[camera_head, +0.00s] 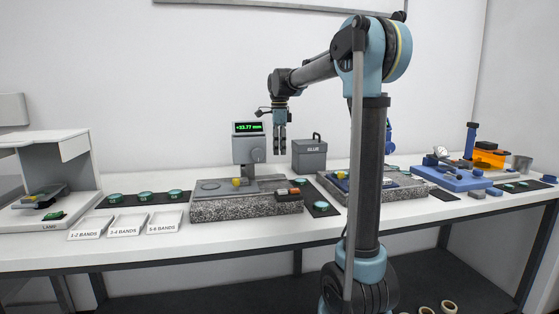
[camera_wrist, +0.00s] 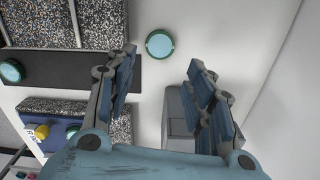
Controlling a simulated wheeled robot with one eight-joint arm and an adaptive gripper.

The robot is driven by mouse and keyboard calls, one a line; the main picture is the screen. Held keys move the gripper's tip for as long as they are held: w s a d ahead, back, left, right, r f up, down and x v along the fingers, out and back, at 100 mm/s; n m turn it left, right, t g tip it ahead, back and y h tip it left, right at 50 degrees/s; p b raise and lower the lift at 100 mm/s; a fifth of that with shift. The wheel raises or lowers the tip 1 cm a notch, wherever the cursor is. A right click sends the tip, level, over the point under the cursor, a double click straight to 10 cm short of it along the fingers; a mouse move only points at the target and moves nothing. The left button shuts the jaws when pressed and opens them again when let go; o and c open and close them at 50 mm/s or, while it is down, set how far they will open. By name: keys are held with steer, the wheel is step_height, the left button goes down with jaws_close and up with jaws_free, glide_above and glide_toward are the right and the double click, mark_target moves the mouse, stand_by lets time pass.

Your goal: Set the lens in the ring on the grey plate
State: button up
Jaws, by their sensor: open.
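A green-rimmed lens (camera_wrist: 160,44) lies on the bare white table in the wrist view, ahead of and between my fingers; I cannot pick it out in the head view. My gripper (camera_head: 279,150) points down above the back of the table, between the display stand and the grey box. In the wrist view my gripper (camera_wrist: 165,85) has its fingers spread with nothing between them. A grey plate (camera_head: 225,188) lies on the near speckled granite block, with a round ring outline (camera_head: 208,186) at its left. Which lens is meant cannot be told.
Several similar lenses (camera_head: 145,196) sit on a dark mat at left; another (camera_head: 321,206) is on a dark mat right of the granite block (camera_head: 245,207). A display stand (camera_head: 248,148) and grey box (camera_head: 309,155) flank my gripper. White trays (camera_head: 127,224) line the front.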

steer(key=shift+o, duration=0.2)
steer(key=shift+r, duration=0.8)
step_height(320, 180, up, 5)
steer(key=a+n, duration=0.1)
steer(key=n, duration=3.5)
step_height(320, 180, down, 12)
steer(key=shift+w+r, duration=0.1)
steer(key=shift+w, duration=0.05)
steer(key=shift+d+f, duration=0.2)
steer(key=shift+f, duration=1.2)
steer(key=shift+d+f, duration=0.15)
steer(key=shift+f, duration=1.2)
